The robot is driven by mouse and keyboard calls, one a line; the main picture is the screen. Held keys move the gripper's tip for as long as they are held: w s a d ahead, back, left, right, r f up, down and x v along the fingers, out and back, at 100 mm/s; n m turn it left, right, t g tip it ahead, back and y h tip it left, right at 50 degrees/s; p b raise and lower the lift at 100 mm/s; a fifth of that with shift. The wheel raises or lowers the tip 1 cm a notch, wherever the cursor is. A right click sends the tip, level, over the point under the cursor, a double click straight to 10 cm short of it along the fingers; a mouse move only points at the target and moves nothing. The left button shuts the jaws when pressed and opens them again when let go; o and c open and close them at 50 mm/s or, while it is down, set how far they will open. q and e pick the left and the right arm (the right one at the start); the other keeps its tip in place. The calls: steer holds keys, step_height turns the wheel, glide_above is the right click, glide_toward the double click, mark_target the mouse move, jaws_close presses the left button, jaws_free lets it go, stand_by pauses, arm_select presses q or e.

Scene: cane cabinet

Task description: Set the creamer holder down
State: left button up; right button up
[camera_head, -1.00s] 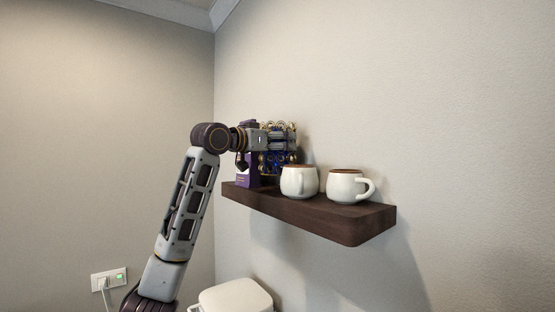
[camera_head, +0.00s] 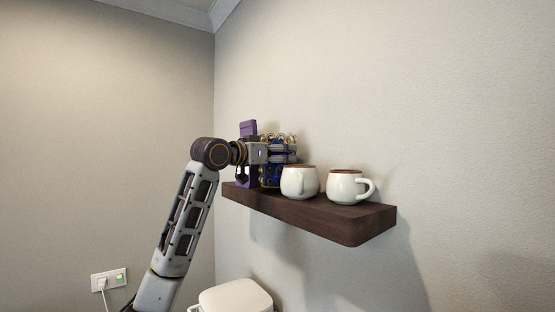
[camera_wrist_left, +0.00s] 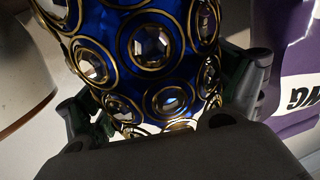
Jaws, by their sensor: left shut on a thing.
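The creamer holder (camera_wrist_left: 150,45) is blue with gold rings and clear jewels. In the left wrist view it stands between the fingers of my left gripper (camera_wrist_left: 165,115), which is shut on it. In the head view the creamer holder (camera_head: 270,175) is low over the far left part of the dark wooden shelf (camera_head: 325,216), partly hidden by my left gripper (camera_head: 280,152). I cannot tell whether its base touches the shelf. My right gripper is not in view.
A purple box (camera_head: 248,129) stands behind my left wrist, close beside the holder. Two white mugs stand to the right, the nearer-to-holder mug (camera_head: 299,182) very close and the other mug (camera_head: 346,187) farther along. The shelf's right end is bare.

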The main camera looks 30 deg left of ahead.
arm_select(q)
steer(key=shift+f, duration=0.55)
steer(key=shift+f, duration=0.1)
steer(key=o, duration=1)
steer(key=shift+f, duration=0.1)
steer(key=s+a+b, duration=0.2)
steer(key=s+b, duration=0.1)
steer(key=s, duration=0.9)
steer(key=shift+a, duration=0.15)
steer(key=shift+w, duration=0.1)
